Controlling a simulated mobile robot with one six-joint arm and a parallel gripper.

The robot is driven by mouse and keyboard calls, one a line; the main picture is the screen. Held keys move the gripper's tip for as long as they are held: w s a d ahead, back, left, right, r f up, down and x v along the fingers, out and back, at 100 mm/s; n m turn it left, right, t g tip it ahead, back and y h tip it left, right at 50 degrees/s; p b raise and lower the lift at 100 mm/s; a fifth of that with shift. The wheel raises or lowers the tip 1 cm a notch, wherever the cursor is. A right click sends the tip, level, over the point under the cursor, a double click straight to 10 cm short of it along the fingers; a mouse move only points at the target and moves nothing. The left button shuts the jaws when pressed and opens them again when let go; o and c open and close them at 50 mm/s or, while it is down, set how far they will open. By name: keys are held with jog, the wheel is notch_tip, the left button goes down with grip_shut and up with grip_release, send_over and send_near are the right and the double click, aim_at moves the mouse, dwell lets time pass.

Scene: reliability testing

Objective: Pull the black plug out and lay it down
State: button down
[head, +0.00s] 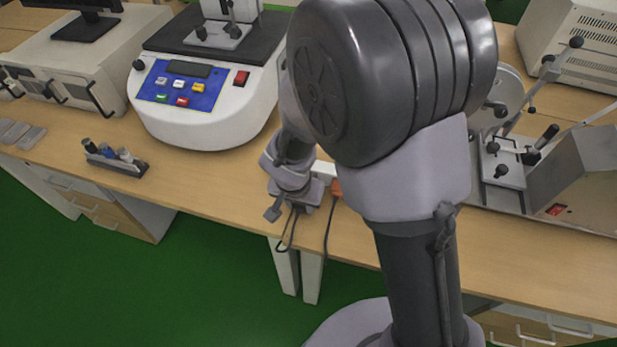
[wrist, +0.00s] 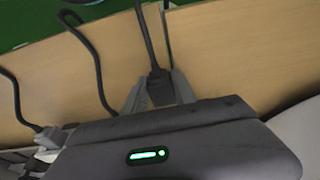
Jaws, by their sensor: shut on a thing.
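In the wrist view, my gripper (wrist: 160,90) is shut on the black plug (wrist: 160,87), with a grey finger on each side of it. The plug's black cable (wrist: 146,35) runs up and away across the wooden surface. My gripper's body hides what lies under the plug, so I cannot tell whether it is in a socket. In the head view my gripper (head: 305,194) is low over the table's front edge, beside a white power strip (head: 323,168). The plug itself is not clear there.
An orange plug (head: 336,188) sits by the strip, right of my gripper. Dark cables hang over the table edge (head: 235,205). In the wrist view another plug (wrist: 47,136) is at left. A tester with a blue panel (head: 180,86) and a small bottle rack (head: 115,160) stand left.

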jog(key=shift+f, duration=0.2)
jog(key=c, duration=0.9)
grip_release()
jog(key=p+v, duration=0.8)
jog(key=v, duration=0.9)
jog(key=shift+s+r, duration=0.1)
jog(key=shift+r, duration=0.1)
jog(key=s+d+r+t+y, duration=0.1)
jog(key=s+d+r, duration=0.2)
jog(key=r, duration=0.2)
jog(key=s+d+r+t+y, duration=0.1)
jog(key=s+d+r, duration=0.3)
jog(key=r, duration=0.2)
jog(key=s+d+r+t, duration=0.1)
jog(key=s+d+r, duration=0.2)
jog(key=s+r, duration=0.1)
jog(key=shift+s+d+r+y, duration=0.1)
jog(key=shift+r+y, duration=0.1)
jog(key=shift+r, duration=0.15)
jog(key=shift+s+d+r+y, duration=0.1)
jog(key=shift+s+r+y, duration=0.1)
jog(key=shift+r, duration=0.15)
